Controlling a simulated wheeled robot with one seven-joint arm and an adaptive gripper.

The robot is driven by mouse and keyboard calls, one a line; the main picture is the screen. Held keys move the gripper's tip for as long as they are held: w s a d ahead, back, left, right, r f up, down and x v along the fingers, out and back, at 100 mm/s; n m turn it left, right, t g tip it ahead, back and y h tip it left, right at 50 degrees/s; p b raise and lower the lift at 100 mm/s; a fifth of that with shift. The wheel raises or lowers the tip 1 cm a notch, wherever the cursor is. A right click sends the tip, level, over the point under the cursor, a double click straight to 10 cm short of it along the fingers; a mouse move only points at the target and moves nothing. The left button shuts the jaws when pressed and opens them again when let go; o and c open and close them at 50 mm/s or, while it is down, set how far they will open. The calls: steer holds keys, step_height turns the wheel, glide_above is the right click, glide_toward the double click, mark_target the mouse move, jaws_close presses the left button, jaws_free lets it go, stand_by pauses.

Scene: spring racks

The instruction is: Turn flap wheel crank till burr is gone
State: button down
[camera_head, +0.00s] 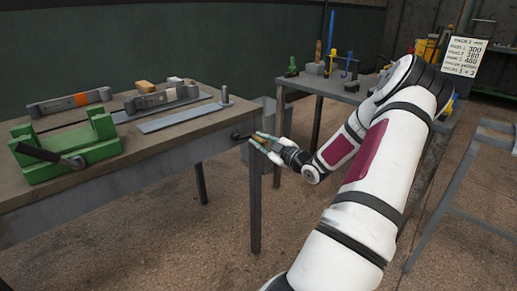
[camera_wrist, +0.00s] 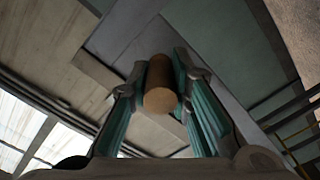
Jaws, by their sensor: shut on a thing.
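A wooden crank handle (camera_wrist: 160,95), a brown round grip seen end-on, sits between the two teal-padded fingers of my gripper (camera_wrist: 159,84) in the wrist view. In the head view my gripper (camera_head: 258,140) is at the right end of the near workbench's front edge, shut on this handle. A small dark crank part (camera_head: 239,136) shows at the bench edge just left of my fingers. I cannot make out the flap wheel or the burr in either view.
A second bench (camera_head: 310,85) with tools stands behind. A paper note (camera_head: 465,55) hangs at right. Floor between is clear.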

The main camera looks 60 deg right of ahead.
mark_target(258, 139)
steer(key=r+n+b, duration=0.1)
steer(key=n+b, duration=0.1)
steer(key=n, duration=0.1)
steer(key=shift+w+r, duration=0.1)
steer(key=shift+r, duration=0.25)
steer(key=shift+a+r+n+b, duration=0.1)
steer(key=shift+r+n+b, duration=0.3)
steer(key=shift+n+b, duration=0.5)
steer(key=n+b, duration=0.1)
steer(key=b, duration=0.1)
steer(key=r+n+b, duration=0.1)
steer(key=n+b, duration=0.1)
steer(key=shift+a+r, duration=0.3)
steer(key=n+b, duration=0.1)
steer(key=r+n+b, duration=0.1)
steer(key=b, duration=0.1)
steer(key=shift+w+a+r, duration=0.1)
steer(key=shift+a, duration=0.25)
steer(key=shift+n, duration=0.3)
steer(key=c, duration=1.4)
jaws_free()
steer(key=shift+c, duration=0.2)
